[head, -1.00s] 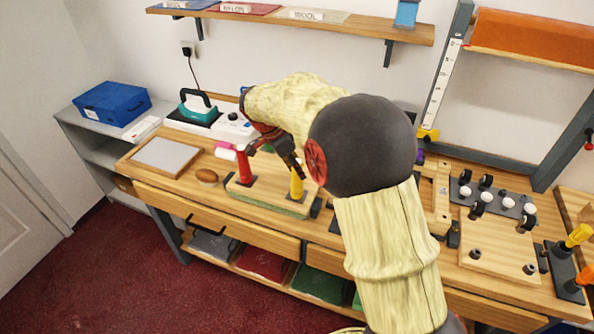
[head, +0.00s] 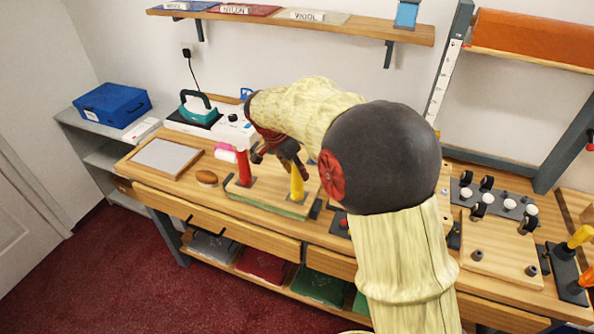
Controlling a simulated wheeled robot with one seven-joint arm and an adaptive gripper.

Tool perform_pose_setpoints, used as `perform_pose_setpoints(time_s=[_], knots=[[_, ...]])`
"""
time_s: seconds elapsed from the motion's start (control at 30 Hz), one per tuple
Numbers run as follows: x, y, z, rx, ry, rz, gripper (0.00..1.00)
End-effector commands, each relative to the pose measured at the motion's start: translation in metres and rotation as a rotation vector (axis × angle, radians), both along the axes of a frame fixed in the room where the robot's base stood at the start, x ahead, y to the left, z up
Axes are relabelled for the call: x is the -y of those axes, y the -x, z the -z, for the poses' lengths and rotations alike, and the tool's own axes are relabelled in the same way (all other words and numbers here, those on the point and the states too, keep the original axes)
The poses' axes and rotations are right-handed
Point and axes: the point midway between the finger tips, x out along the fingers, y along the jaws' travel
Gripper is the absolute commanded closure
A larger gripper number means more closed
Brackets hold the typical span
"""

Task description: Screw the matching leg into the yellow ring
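A yellow leg (head: 297,184) stands upright near the right end of a light wooden board (head: 268,203) on the bench. A red leg (head: 244,168) stands upright on a dark square plate on the same board, to its left. My gripper (head: 279,161) is above the board, tilted down, with its dark fingers spread apart. One finger is near the top of the red leg and the other near the top of the yellow leg; I cannot tell whether they touch. No leg is seen between the fingers. The yellow ring cannot be made out; the arm hides the area behind.
A bun-like brown object (head: 207,178), a framed grey panel (head: 166,157) and a teal iron (head: 199,106) lie to the left. A pegged board (head: 497,255) and yellow and orange handles (head: 580,237) are at the right. A shelf (head: 340,27) hangs above.

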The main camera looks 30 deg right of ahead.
Motion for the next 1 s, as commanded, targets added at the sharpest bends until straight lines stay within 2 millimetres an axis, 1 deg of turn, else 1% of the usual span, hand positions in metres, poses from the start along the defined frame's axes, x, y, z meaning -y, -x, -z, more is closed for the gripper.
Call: perform_pose_setpoints(time_s=[0.2,0.5,0.8,1.0], knots=[[0.0006,0.0013,-0.0010,0.001,-0.001,-0.263,0.65],[0.0009,0.0016,-0.0033,-0.001,-0.001,-0.577,0.65],[0.0006,0.0016,-0.0042,-0.001,-0.002,-0.837,0.65],[0.0003,0.0014,-0.0032,0.000,-0.002,-0.969,0.65]])
